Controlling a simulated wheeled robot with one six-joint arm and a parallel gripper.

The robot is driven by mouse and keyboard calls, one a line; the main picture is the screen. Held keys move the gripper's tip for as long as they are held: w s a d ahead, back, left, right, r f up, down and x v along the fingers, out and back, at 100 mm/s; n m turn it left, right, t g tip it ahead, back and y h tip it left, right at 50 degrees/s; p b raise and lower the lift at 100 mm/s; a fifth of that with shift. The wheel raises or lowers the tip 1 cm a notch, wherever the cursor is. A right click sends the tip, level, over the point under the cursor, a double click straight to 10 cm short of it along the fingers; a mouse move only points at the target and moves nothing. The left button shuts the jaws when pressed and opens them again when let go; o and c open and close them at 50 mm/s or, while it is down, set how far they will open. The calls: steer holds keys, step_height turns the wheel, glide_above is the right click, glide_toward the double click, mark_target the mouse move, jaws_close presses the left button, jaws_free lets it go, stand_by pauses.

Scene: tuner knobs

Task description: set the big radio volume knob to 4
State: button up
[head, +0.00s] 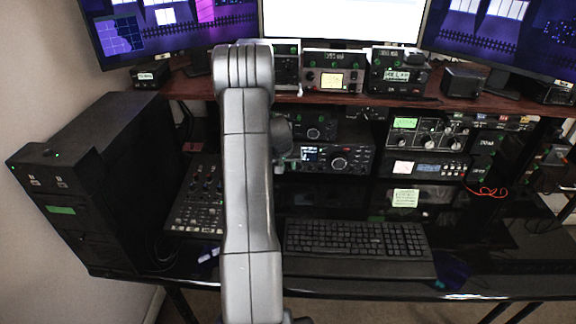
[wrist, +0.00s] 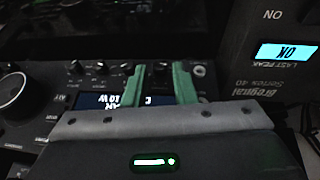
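The radio (head: 325,158) with a lit display and a large round dial stands on the desk under the shelf. In the wrist view, which shows it upside down, its display (wrist: 95,101) is partly covered by my gripper. The large dial (wrist: 14,92) is at the left edge; small knobs (wrist: 104,66) line the panel. I cannot read which is the volume knob or any knob's setting. My gripper (wrist: 159,68) is open, its two green fingers apart in front of the small-knob row. Whether they touch a knob is unclear. In the head view my arm hides the radio's left part.
A smaller device (head: 314,125) sits on top of the radio. Another unit with a blue-lit screen (wrist: 287,53) is close at the right in the wrist view. A mixer (head: 197,200) and a keyboard (head: 356,240) lie in front. The shelf (head: 190,88) overhangs the radios.

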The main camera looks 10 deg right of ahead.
steer(key=shift+w+d+f, duration=0.1)
steer(key=shift+f, duration=0.3)
jaws_close()
steer(key=shift+d+r+y+p, duration=0.2)
steer(key=shift+y+p, duration=0.4)
steer(key=shift+p, duration=0.6)
steer(key=shift+d+f+m+t+y, duration=0.2)
steer(key=shift+m+t+y, duration=0.1)
steer(key=shift+y, duration=0.3)
steer(key=y+b, duration=0.1)
steer(key=b, duration=0.1)
steer(key=y+b, duration=0.1)
steer(key=b, duration=0.2)
steer(key=shift+d+f+t, duration=0.2)
steer(key=shift+f+t, duration=0.2)
steer(key=y+b, duration=0.1)
steer(key=b, duration=0.2)
steer(key=shift+s+d+r+m+t+y+b, duration=0.1)
steer(key=shift+s+d+m+t+y+b, duration=0.1)
steer(key=shift+m+t+y+b, duration=0.15)
steer(key=shift+r+y+b, duration=0.15)
steer(key=shift+y+b, duration=0.2)
steer(key=shift+b, duration=0.15)
